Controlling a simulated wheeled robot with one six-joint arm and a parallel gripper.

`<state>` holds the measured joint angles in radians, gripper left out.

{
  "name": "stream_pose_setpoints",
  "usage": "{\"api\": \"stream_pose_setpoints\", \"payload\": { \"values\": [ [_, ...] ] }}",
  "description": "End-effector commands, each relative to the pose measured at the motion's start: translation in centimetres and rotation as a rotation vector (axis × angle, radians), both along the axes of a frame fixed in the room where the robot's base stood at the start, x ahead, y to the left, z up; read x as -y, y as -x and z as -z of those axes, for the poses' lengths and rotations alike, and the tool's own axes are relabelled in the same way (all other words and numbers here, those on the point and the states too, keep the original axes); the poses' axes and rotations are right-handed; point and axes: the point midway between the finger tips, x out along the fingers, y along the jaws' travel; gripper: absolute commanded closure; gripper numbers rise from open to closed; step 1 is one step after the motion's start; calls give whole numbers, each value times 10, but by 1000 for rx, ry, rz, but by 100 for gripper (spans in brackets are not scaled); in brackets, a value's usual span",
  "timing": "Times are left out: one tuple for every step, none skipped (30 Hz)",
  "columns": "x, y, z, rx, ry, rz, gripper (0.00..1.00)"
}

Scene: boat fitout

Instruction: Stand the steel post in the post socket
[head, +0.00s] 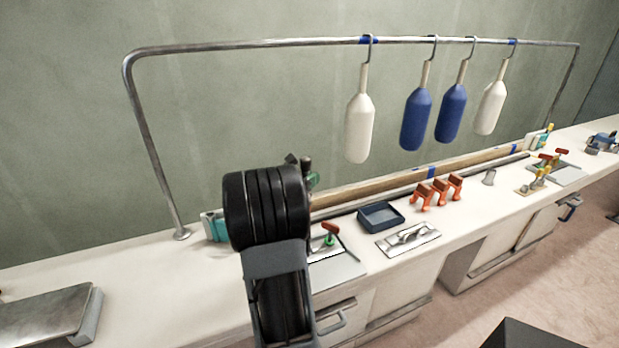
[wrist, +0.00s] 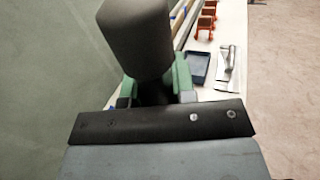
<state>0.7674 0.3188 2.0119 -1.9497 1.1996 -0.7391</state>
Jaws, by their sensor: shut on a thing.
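My gripper (head: 313,180) has green fingers and is mostly hidden behind my black wrist in the head view. In the wrist view my gripper (wrist: 157,88) is shut on a thick dark grey cylinder, which I take to be the steel post (wrist: 135,38). Its near end fills the upper middle and the rest is hidden. In the head view only a short dark end of the post (head: 306,164) shows above the fingers. A small grey tapered piece (head: 489,177) stands on the counter at right; I cannot tell whether it is the post socket.
A steel rail (head: 250,45) arches over the counter with white and blue fenders (head: 416,118) hanging from it. A blue tray (head: 380,216), orange clamps (head: 437,191) and long poles lie along the counter. The counter at left is clear beside a metal plate (head: 45,315).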

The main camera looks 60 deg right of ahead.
Motion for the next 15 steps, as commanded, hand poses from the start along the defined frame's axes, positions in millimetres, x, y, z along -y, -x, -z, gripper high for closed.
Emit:
{"api": "stream_pose_setpoints", "payload": {
  "values": [
    [0, 0, 1, 0, 3, 1, 100],
    [0, 0, 1, 0, 3, 1, 100],
    [0, 0, 1, 0, 3, 1, 100],
    [0, 0, 1, 0, 3, 1, 100],
    [0, 0, 1, 0, 3, 1, 100],
    [0, 0, 1, 0, 3, 1, 100],
    [0, 0, 1, 0, 3, 1, 100],
    [0, 0, 1, 0, 3, 1, 100],
    [0, 0, 1, 0, 3, 1, 100],
    [0, 0, 1, 0, 3, 1, 100],
    [0, 0, 1, 0, 3, 1, 100],
    [0, 0, 1, 0, 3, 1, 72],
    [0, 0, 1, 0, 3, 1, 69],
    [0, 0, 1, 0, 3, 1, 66],
    [0, 0, 1, 0, 2, 0, 62]
  ]
}}
